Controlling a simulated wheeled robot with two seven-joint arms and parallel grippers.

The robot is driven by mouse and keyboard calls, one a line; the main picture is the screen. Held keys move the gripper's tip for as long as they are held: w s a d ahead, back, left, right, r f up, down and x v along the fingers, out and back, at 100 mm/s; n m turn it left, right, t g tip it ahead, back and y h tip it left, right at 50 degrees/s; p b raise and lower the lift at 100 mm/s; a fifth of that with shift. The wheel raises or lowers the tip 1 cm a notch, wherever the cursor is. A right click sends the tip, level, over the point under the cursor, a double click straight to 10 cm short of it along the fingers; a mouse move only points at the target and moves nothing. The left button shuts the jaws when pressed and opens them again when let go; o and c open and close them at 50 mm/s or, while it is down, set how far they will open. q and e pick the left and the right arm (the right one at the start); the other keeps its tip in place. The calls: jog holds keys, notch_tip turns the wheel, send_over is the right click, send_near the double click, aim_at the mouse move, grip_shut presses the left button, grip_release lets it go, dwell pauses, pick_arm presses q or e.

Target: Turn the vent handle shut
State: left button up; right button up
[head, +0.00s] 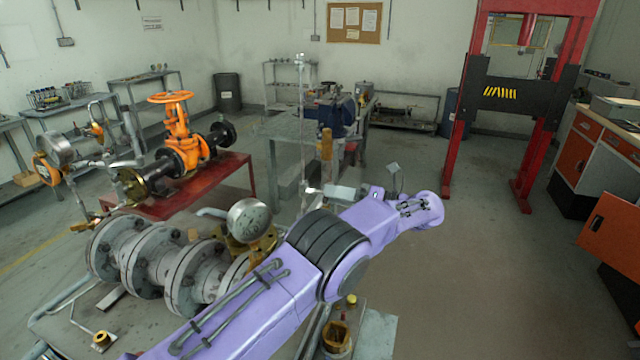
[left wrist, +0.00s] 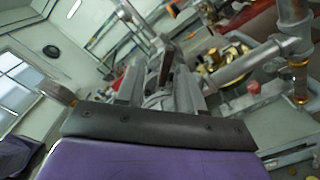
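The vent handle looks to be the upright yellow lever (head: 326,145) beside a thin vertical pipe (head: 302,120) in the head view. My left arm crosses the lower middle, and my left gripper (head: 343,192) is partly hidden behind its wrist, just below the lever. In the left wrist view, the two grey fingers of my left gripper (left wrist: 158,90) stand apart. A dark, narrow lever (left wrist: 166,64), seemingly the same handle, shows in the gap between them. I cannot tell whether either finger touches it. My right gripper is out of view.
An orange gate valve (head: 176,125) stands on a red table (head: 215,190) at left. A grey workbench (head: 285,128) is behind the lever. Open floor lies at right.

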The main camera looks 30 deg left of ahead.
aim_at(320, 192)
pick_arm(q)
jog(key=a+p, duration=0.1)
jog(key=a, duration=0.3)
jog(key=shift+a+f+p, duration=0.15)
jog(key=shift+p, duration=0.15)
jog(key=shift+s+a, duration=0.15)
jog(key=shift+s, duration=0.25)
grip_shut()
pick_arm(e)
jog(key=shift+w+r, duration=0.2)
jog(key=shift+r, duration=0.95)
